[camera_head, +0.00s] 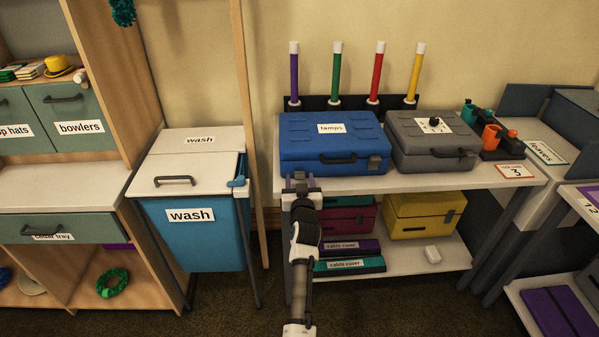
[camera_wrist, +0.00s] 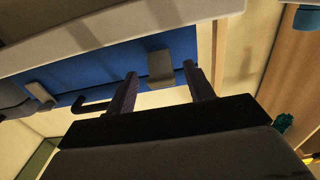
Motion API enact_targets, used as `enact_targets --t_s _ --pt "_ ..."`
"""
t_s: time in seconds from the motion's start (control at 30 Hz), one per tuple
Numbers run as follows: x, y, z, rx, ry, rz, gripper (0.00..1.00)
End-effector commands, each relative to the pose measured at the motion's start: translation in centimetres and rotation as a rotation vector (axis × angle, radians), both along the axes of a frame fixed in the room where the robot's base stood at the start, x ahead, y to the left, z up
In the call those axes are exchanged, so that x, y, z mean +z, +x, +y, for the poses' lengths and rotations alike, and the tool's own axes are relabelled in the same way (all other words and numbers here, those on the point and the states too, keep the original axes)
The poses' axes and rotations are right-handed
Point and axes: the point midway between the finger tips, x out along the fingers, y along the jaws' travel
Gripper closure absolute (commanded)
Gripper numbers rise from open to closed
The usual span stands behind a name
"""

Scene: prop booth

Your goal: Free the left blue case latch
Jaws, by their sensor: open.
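The blue case (camera_head: 330,136), labelled "lamps", sits closed on the white table, its front facing me. Its dark handle (camera_head: 340,158) is mid-front, and its grey right latch (camera_head: 374,164) shows beside it. The left latch is hidden behind my gripper (camera_head: 301,181) in the head view. The wrist view is upside down; there the left latch (camera_wrist: 160,66) is a grey plate on the blue front, framed between my two open fingers. The right latch (camera_wrist: 41,93) and handle (camera_wrist: 92,105) are further left. The fingers look empty; I cannot tell whether they touch the latch.
A grey case (camera_head: 434,137) stands close right of the blue one. Coloured rods (camera_head: 336,74) stand in a black rack behind. The table edge (camera_head: 420,181) runs below the case fronts. A blue wash bin (camera_head: 195,238) and a wooden post (camera_head: 249,120) stand to the left.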

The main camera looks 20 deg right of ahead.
Motion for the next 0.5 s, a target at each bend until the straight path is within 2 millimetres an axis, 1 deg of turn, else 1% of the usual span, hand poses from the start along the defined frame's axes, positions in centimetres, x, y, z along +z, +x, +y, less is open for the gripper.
enact_targets --t_s 0.03,0.1,0.2,0.33,0.5 --pt "0.2 0.7 -0.2 0.000 0.000 0.001 0.47" --pt "0.2 1.5 -0.4 0.001 0.001 0.000 0.47" --pt "0.1 2.3 -0.6 0.001 0.001 0.000 0.47" --pt "0.0 2.8 -0.8 0.001 0.000 0.000 0.47" --pt "0.0 2.9 -0.8 0.000 0.000 0.000 0.47"
